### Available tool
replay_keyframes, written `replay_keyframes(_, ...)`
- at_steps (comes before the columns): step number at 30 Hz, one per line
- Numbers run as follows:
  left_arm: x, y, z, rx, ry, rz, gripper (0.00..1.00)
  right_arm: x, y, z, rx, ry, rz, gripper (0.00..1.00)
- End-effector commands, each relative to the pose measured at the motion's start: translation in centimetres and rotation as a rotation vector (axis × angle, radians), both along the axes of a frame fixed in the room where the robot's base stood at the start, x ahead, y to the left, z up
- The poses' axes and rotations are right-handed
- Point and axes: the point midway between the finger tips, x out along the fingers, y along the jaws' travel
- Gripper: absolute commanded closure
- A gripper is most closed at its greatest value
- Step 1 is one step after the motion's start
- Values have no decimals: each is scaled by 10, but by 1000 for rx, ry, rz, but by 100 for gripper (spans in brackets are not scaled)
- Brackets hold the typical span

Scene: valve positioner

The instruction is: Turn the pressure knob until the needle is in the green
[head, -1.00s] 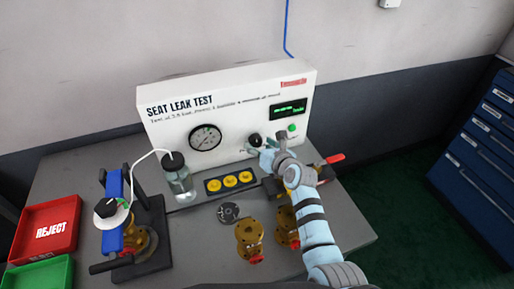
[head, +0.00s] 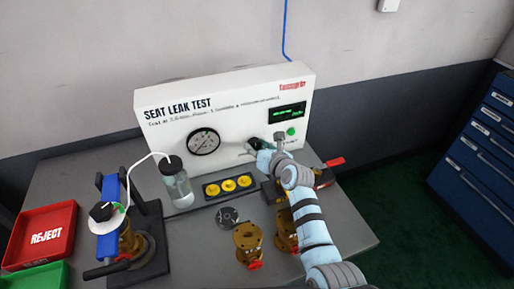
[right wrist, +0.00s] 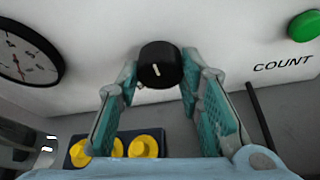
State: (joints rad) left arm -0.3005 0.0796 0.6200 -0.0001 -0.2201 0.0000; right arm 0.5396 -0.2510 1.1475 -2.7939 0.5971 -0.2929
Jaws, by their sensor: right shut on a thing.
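The black pressure knob (right wrist: 160,65) with a white mark sits on the white test panel, between the fingertips of my right gripper (right wrist: 158,78). The fingers touch its sides and are shut on it. In the head view the knob (head: 254,143) is partly covered by my right gripper (head: 262,147). The round pressure gauge (head: 203,141) is on the panel left of the knob. It also shows cut off in the right wrist view (right wrist: 28,52). Its needle and any green zone are too small to read surely. My left gripper is not in view.
The SEAT LEAK TEST panel (head: 150,125) stands on a grey bench (head: 195,250). A green button (head: 292,131) is right of the knob. Yellow caps (head: 228,185), brass valves (head: 248,240) and a water bottle (head: 176,185) stand in front. A red reject tray (head: 40,235) is at left.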

Motion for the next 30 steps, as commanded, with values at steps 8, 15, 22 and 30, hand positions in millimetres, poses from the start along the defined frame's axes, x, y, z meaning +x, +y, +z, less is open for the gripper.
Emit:
replay_keyframes(8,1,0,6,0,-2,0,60,0,-1,0,133,46,-1,94)
replay_keyframes(15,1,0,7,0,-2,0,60,0,-2,-1,306,102,-1,94)
replay_keyframes(22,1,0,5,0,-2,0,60,0,-2,-2,450,147,0,94)
replay_keyframes(30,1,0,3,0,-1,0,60,0,-1,-2,545,178,0,94)
